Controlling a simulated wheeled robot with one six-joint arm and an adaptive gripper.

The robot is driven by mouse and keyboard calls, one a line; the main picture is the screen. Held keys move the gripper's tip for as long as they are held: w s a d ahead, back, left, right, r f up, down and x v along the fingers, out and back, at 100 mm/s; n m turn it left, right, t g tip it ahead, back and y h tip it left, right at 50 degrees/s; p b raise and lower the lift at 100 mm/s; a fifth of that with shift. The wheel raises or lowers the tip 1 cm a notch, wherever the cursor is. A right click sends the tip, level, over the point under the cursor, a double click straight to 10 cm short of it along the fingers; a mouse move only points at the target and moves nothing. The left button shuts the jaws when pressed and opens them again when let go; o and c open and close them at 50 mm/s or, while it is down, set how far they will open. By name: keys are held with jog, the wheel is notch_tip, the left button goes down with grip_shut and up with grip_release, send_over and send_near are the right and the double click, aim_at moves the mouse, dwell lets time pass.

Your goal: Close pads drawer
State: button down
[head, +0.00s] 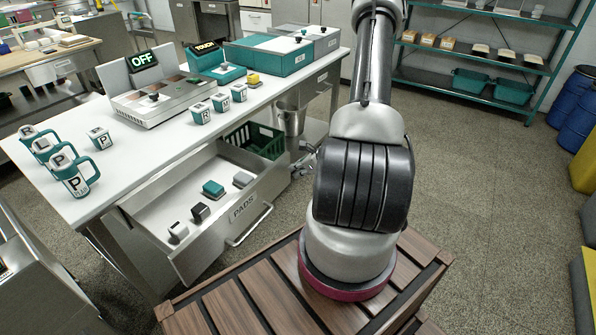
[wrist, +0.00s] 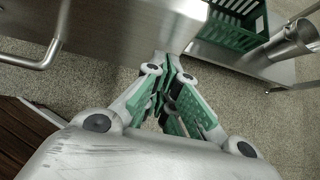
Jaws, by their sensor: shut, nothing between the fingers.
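The pads drawer (head: 243,209) is pulled out from under the white worktable, with a "PADS" label and a bar handle (head: 250,226) on its metal front. Several small pads and blocks lie inside, including a teal one (head: 213,188), a dark one (head: 200,212) and a pale one (head: 178,231). In the wrist view the drawer front (wrist: 120,28) crosses the top, with its handle (wrist: 40,58) at upper left. My gripper (wrist: 165,62) is shut and empty, pointing near the front's right end; I cannot tell whether it touches. In the head view my arm largely hides it.
A green crate (head: 262,141) and a metal bucket (head: 291,119) are beyond the drawer, under the table. Open speckled floor lies at right.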

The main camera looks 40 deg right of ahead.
jog(key=w+a, duration=0.5)
jog(key=w, duration=0.8)
jog(key=w+a, duration=0.5)
jog(key=w, duration=0.9)
jog(key=shift+w+r, duration=0.15)
jog(key=shift+r, duration=0.05)
